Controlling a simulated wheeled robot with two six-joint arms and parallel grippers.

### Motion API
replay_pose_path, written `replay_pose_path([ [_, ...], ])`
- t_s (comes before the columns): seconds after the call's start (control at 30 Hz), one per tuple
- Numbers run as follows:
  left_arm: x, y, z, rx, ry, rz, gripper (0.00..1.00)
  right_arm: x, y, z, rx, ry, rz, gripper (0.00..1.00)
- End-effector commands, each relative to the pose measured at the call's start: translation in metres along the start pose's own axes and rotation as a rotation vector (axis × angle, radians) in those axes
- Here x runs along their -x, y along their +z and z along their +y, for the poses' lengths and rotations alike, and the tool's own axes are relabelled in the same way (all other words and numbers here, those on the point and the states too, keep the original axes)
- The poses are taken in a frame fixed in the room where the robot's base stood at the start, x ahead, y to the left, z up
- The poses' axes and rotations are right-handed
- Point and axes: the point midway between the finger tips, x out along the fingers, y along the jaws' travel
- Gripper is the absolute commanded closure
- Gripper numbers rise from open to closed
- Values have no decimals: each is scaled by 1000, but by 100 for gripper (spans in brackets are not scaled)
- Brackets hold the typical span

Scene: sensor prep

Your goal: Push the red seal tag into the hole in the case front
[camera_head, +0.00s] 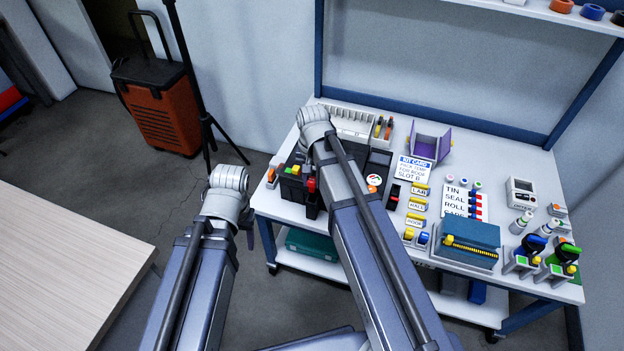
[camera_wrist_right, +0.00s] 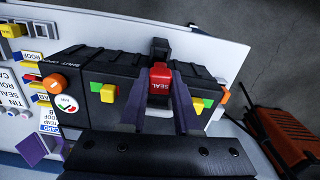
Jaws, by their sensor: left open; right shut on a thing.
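The black case (camera_wrist_right: 100,68) fills the middle of the right wrist view; in the head view my right arm partly covers it (camera_head: 292,186). My right gripper (camera_wrist_right: 160,98) is shut on the red seal tag (camera_wrist_right: 160,87), marked SEAL, between its two fingers at the case front. The tag also shows as a small red spot in the head view (camera_head: 311,184). The hole is hidden, and I cannot tell whether the tag touches it. My left gripper (camera_head: 248,232) is open and empty, off the table's left front edge, mostly hidden by its wrist.
Yellow-and-green latches (camera_wrist_right: 107,92) flank the tag, and an orange knob (camera_wrist_right: 54,84) is on the case. Label cards (camera_head: 415,171), a blue box (camera_head: 470,238) and several bottles stand to the right on the white table (camera_head: 500,185). An orange wheeled case (camera_head: 163,112) stands on the floor.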

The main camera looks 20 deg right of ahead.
Motion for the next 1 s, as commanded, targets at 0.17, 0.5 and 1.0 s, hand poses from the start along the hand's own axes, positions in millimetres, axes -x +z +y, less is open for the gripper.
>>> replay_pose_path([
  [0.17,10,1,-1,0,0,0,43,11,0,0,-72,0,0,100],
  [0.5,4,0,0,0,0,0,43,4,0,0,-87,0,0,100],
  [1.0,-29,-2,3,0,0,0,43,-29,0,0,-86,0,0,100],
])
